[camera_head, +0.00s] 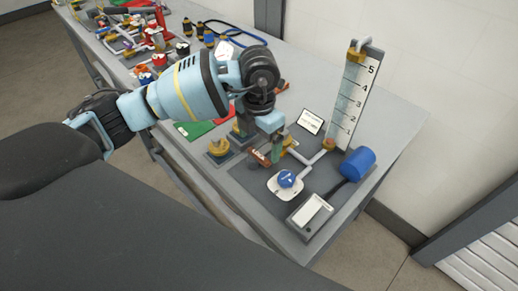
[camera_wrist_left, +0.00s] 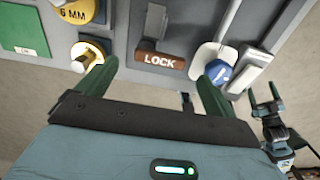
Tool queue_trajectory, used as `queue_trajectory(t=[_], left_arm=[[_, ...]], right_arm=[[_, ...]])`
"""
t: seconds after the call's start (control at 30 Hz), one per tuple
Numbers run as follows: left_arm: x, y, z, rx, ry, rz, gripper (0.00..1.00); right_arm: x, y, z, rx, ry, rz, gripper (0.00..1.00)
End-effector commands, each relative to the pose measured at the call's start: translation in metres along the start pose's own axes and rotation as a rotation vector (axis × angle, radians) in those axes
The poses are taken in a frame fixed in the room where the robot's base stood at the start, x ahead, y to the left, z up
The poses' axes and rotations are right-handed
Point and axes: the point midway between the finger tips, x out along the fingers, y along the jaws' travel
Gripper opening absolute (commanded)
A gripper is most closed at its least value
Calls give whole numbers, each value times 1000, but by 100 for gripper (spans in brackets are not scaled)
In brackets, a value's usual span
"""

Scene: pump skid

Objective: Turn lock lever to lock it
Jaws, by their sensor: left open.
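The lock lever (camera_wrist_left: 160,60) has a brown-red grip marked LOCK and a grey arm, on the grey panel in the left wrist view. In the head view its grip (camera_head: 261,159) shows beside my left gripper, partly covered. My left gripper (camera_head: 275,150) is open, with green fingers. In the left wrist view its fingers stand either side of the LOCK grip, with gaps showing; I cannot tell whether they touch it.
A blue knob (camera_head: 287,179) on a white plate sits close to the lever. A yellow knob (camera_head: 219,147) is on its other side. A level gauge (camera_head: 350,98), a blue cylinder (camera_head: 358,163) and a grey box (camera_head: 311,212) stand at the right.

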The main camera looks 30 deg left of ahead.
Motion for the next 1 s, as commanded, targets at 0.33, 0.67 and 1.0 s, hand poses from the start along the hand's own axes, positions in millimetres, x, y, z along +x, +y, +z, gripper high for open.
queue_trajectory(t=[0.33,0.67,1.0], left_arm=[[37,0,0,1,1,-1,93],[39,0,0,1,-1,-1,90],[39,0,0,1,-1,-1,48]], right_arm=[[0,1,2,-6,-3,-1,79],[0,3,2,-12,-3,-1,79],[0,2,1,-7,-1,-1,79]])
